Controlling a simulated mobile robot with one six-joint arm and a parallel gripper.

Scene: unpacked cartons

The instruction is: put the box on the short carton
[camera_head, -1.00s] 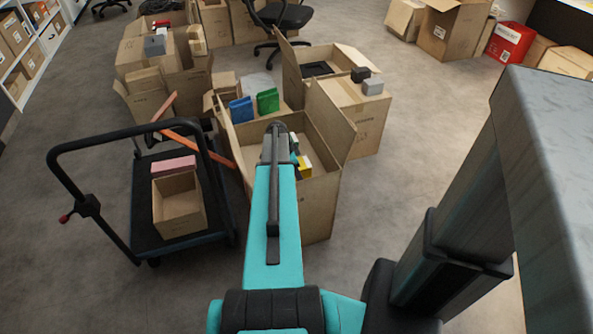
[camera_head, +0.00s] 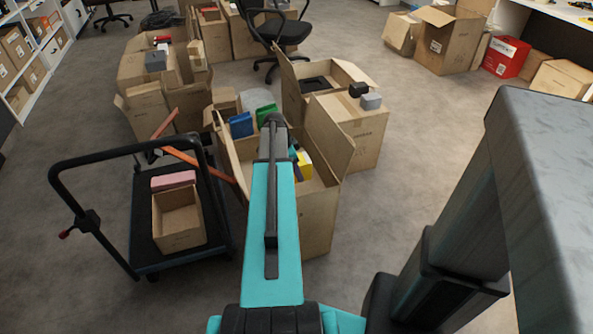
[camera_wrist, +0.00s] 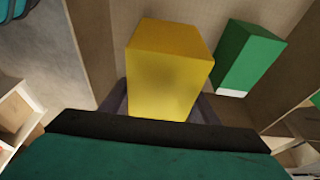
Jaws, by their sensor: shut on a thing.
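A yellow box (camera_wrist: 168,75) is held between the dark jaws of my gripper (camera_wrist: 162,106) in the wrist view. In the head view the yellow box (camera_head: 305,165) shows just right of my arm, over the opening of the tall open carton (camera_head: 318,222). My arm hides the jaws there. A closed carton (camera_head: 362,128) behind it, to the right, has a dark block (camera_head: 358,90) and a grey block (camera_head: 371,102) on top. It looks lower than the open one, but I cannot be sure it is the short carton.
A green box (camera_wrist: 248,58) stands near the yellow one in the wrist view. Raised flaps (camera_head: 330,138) flank the open carton. A trolley (camera_head: 150,256) with a small open carton (camera_head: 180,232) and a pink box (camera_head: 173,180) stands left.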

